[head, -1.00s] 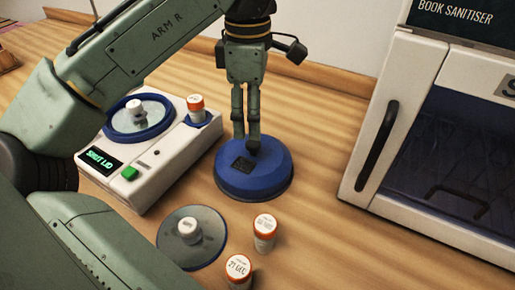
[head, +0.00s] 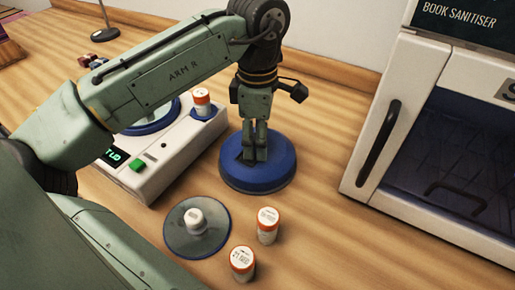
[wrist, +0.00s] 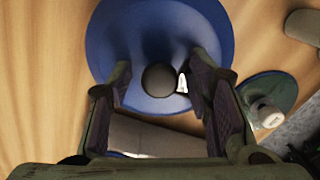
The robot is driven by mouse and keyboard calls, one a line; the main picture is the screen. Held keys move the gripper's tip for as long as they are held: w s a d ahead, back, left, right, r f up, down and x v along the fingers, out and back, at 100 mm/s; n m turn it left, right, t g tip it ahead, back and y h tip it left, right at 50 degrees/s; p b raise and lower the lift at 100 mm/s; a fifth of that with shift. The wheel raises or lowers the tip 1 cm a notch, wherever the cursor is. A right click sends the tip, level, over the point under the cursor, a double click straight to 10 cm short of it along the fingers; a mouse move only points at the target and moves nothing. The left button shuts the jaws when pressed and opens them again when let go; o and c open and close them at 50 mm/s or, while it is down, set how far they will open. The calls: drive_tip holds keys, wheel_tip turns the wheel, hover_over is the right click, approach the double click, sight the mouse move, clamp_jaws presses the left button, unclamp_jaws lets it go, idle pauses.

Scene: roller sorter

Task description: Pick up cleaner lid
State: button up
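A round blue lid-like dome (head: 278,178), most likely the cleaner lid, rests on the wooden table. In the wrist view the blue dome (wrist: 105,45) has a dark round knob (wrist: 159,80) at its middle. My gripper (head: 256,156) points straight down over the dome. In the wrist view my gripper (wrist: 162,80) is open, with one finger on each side of the knob and gaps between. The white cleaner (head: 175,160), with a green button and lit display, stands to the left, partly hidden by my arm. A blue ring (head: 160,122) shows on its top.
A grey disc (head: 180,238) with a white hub lies in front of the dome. Two orange-capped vials (head: 268,228) (head: 242,264) stand near it; another (head: 201,102) stands on the cleaner. The book sanitiser (head: 362,160) blocks the right. Bare table lies at front right.

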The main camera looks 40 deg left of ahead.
clamp_jaws()
idle(0.3)
